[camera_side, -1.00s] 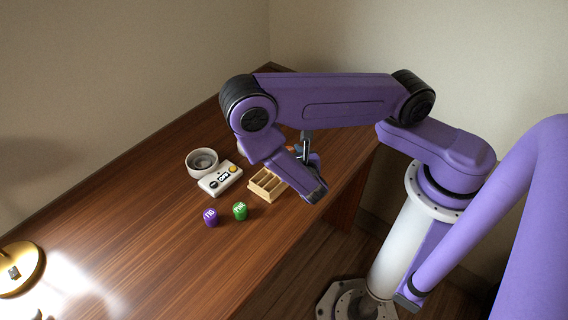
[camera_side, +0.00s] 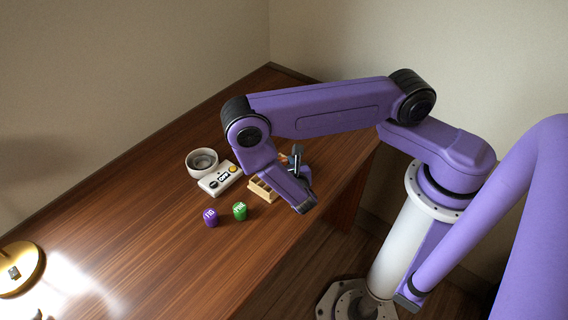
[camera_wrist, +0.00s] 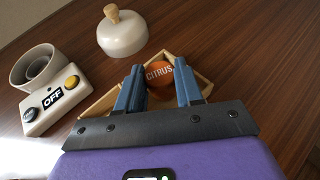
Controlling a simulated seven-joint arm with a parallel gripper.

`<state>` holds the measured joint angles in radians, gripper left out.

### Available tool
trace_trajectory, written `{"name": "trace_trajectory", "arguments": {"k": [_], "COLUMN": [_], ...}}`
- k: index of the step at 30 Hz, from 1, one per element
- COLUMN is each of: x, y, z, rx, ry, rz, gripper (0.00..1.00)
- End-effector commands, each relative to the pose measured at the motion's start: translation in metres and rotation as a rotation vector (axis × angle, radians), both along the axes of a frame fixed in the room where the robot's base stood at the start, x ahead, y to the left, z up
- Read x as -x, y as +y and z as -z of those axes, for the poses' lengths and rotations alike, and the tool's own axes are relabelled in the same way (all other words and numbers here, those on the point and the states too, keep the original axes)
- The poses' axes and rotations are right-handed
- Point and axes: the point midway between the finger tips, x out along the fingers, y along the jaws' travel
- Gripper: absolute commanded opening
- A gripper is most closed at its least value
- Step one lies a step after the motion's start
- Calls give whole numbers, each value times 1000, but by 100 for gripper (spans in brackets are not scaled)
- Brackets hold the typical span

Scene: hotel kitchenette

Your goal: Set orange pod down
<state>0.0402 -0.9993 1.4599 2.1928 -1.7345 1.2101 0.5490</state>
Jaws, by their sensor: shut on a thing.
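The orange pod (camera_wrist: 159,73), lettered CITRUS, sits between the two blue fingers of my gripper (camera_wrist: 160,84) in the wrist view. My gripper is shut on it. In the side view my gripper (camera_side: 297,166) is over the wooden tray, and the pod is mostly hidden by my arm. The light wooden tray (camera_side: 260,189) has dividers and is partly covered by my arm. Its rim also shows around the fingers in the wrist view (camera_wrist: 98,106). I cannot tell whether the pod touches the tray.
A white switch box (camera_side: 219,178) marked OFF, with a yellow button, stands left of the tray beside a white round bowl (camera_side: 202,161). A purple pod (camera_side: 211,217) and a green pod (camera_side: 240,211) stand in front. A white dome with a wooden knob (camera_wrist: 122,34) is beyond the tray.

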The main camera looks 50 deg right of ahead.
Motion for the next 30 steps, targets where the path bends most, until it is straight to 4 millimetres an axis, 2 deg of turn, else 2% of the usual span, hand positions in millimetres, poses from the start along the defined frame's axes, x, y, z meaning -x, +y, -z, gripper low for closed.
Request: {"name": "trace_trajectory", "arguments": {"k": [1, 2, 4, 15, 17, 30], "x": [0, 0, 0, 0, 4, 64], "y": [0, 0, 0, 0, 5, 52], "z": [2, 2, 2, -2, -4, -35], "rx": [1, 1, 0, -1, 0, -1], "ry": [1, 1, 0, -1, 1, -1], "rz": [0, 0, 0, -1, -4, -7], "gripper": [7, 39, 61, 61, 61, 61]}}
